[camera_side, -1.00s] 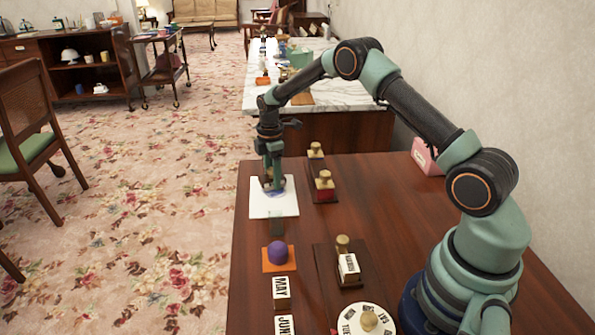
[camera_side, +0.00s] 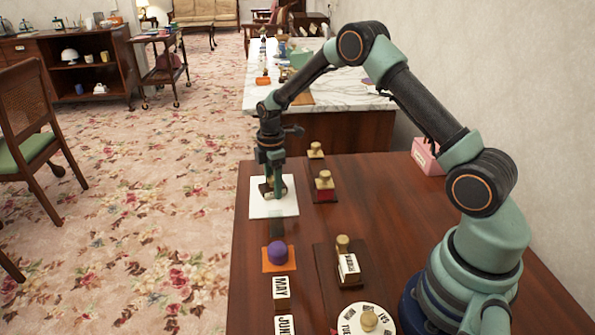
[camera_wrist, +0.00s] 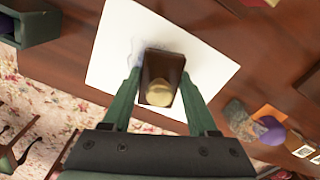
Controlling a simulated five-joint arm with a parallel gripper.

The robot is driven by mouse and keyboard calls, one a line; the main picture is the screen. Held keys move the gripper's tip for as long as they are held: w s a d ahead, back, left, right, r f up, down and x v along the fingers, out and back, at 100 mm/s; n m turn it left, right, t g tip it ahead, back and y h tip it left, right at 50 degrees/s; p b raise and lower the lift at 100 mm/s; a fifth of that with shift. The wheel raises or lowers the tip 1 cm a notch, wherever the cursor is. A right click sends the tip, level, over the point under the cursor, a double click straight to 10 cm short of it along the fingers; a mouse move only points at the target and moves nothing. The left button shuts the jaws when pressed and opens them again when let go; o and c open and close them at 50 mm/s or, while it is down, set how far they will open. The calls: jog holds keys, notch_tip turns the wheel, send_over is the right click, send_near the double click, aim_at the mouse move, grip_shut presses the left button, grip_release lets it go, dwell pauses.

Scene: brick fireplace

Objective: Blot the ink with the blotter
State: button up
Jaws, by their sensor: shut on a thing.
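The blotter, a dark brown block with a rounded brass knob, is held between the fingers of my gripper (camera_side: 270,188). In the wrist view the blotter (camera_wrist: 172,66) sits between both fingers of my gripper (camera_wrist: 160,76), over the white paper sheet (camera_wrist: 112,62). The sheet also shows in the side view (camera_side: 288,208). The blotter looks low over the paper, but I cannot tell whether it touches. A faint bluish trace of ink (camera_wrist: 136,46) shows near the blotter's upper left edge in the wrist view. Any ink beneath the blotter is hidden.
Knobbed stamps (camera_side: 324,186) stand right of the sheet. Month blocks (camera_side: 281,288) and a day dial (camera_side: 368,320) lie at the front. Bare wood (camera_side: 385,200) is right.

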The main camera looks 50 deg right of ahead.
jog(key=shift+w+d, duration=1.75)
jog(key=shift+d, duration=0.3)
jog(key=shift+s+a, duration=2.75)
jog(key=shift+a, duration=0.05)
jog(key=shift+w+d, duration=2.75)
notch_tip(320, 180, up, 8)
jog(key=shift+r, duration=0.1)
